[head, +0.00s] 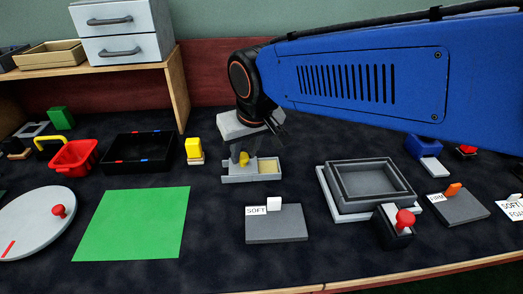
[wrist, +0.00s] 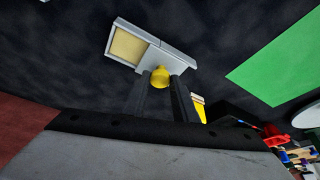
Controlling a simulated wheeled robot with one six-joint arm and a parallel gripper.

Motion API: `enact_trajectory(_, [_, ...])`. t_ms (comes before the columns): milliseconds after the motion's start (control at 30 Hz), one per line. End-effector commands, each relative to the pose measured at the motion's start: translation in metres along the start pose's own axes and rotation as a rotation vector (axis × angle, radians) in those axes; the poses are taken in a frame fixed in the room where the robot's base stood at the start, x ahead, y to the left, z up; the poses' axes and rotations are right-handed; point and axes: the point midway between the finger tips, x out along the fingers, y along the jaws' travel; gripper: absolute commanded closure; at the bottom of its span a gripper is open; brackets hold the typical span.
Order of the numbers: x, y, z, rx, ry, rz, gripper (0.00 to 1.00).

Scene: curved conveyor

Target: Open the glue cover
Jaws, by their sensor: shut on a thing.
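The glue box is a small light-grey tray (head: 238,179) on the dark table, below my gripper in the head view. Its right part is open and shows a beige inside (head: 268,167); a grey cover with a yellow knob (head: 244,158) is at its left part. In the wrist view the box (wrist: 178,58) shows the beige inside (wrist: 130,46) and the knob (wrist: 160,77). My gripper (head: 240,152) points down, its fingers shut on the yellow knob from both sides. The fingers and arm partly hide the cover.
A yellow block on a wooden base (head: 194,149) and a black tray (head: 134,165) stand left of the box. A grey SOFT pad with a white switch (head: 277,229) lies in front. A nested grey tray (head: 368,180) is to the right. A green mat (head: 133,224) lies front left.

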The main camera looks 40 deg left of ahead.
Motion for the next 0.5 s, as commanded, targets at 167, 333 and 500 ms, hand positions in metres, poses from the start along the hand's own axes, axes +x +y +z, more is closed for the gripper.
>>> enact_trajectory(167, [0.002,-0.017,-0.007,0.0,0.003,-0.001,1.0])
enact_trajectory(333, [0.002,-0.017,-0.007,0.002,0.003,0.0,1.0])
enact_trajectory(500, [0.002,-0.017,-0.007,0.001,0.003,0.0,0.67])
